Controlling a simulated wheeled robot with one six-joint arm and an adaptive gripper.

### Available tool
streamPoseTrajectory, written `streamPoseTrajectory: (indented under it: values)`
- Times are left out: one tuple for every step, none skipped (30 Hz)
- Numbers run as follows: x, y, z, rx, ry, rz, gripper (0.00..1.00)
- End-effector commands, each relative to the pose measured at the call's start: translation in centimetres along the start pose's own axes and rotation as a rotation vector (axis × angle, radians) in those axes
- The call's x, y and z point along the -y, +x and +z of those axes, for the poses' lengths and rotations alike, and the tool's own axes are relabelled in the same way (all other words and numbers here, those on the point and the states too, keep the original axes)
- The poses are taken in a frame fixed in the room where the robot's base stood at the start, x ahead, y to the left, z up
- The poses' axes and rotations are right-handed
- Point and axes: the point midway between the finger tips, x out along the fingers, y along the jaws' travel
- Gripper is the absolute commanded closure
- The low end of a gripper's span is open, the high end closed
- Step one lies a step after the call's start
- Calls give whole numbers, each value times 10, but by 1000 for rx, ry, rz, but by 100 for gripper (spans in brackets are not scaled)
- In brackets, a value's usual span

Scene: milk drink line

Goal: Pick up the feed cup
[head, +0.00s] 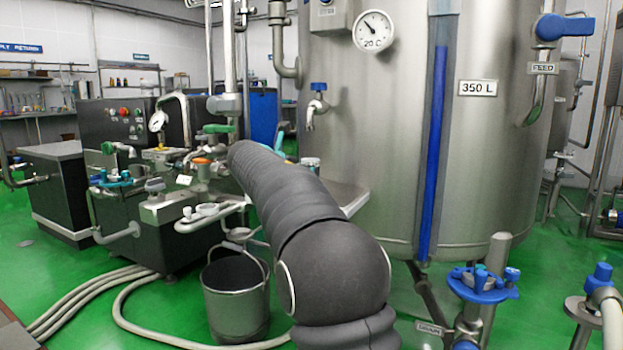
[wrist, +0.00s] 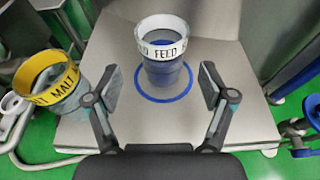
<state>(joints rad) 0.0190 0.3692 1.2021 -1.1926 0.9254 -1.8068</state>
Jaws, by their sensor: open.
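The feed cup (wrist: 165,70), a clear cup with a white band lettered FEED, stands upright on a steel shelf (wrist: 110,50) in the wrist view. A blue ring (wrist: 152,98) is marked on the shelf around its base. My gripper (wrist: 160,86) is open, with one finger on each side of the cup's near part. Gaps show between both pads and the cup. In the head view, my arm hides the gripper, and a small cup top (head: 311,163) shows just beyond the arm.
A second cup with a yellow band (wrist: 50,80), lettered MALT, is left of my left finger. Blue-handled fittings (wrist: 298,128) are off the shelf's right side.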

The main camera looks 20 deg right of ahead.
Motion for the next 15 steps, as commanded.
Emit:
streamPoseTrajectory:
  values:
    - [0, 3, 0, 0, 1, 0, 18]
    - [0, 4, 0, 0, 1, 0, 18]
    - [0, 6, 0, 0, 1, 0, 18]
    - [0, 8, 0, 0, 1, 0, 18]
    - [1, 10, 0, -1, 1, -1, 18]
    - [2, 15, 0, -1, 2, -1, 18]
    - [2, 19, 0, -1, 3, -1, 18]
    - [3, 23, 0, -1, 2, -2, 18]
    - [4, 30, -1, -1, 2, -3, 18]
    - [5, 34, 0, -1, 2, -4, 18]
    - [6, 39, 1, 0, 3, -4, 18]
    - [5, 44, 1, -1, 2, -3, 18]
    - [4, 47, 1, -1, 1, -2, 18]
    - [4, 50, 1, 0, 2, -1, 18]
    - [4, 53, 2, 0, 2, -1, 18]
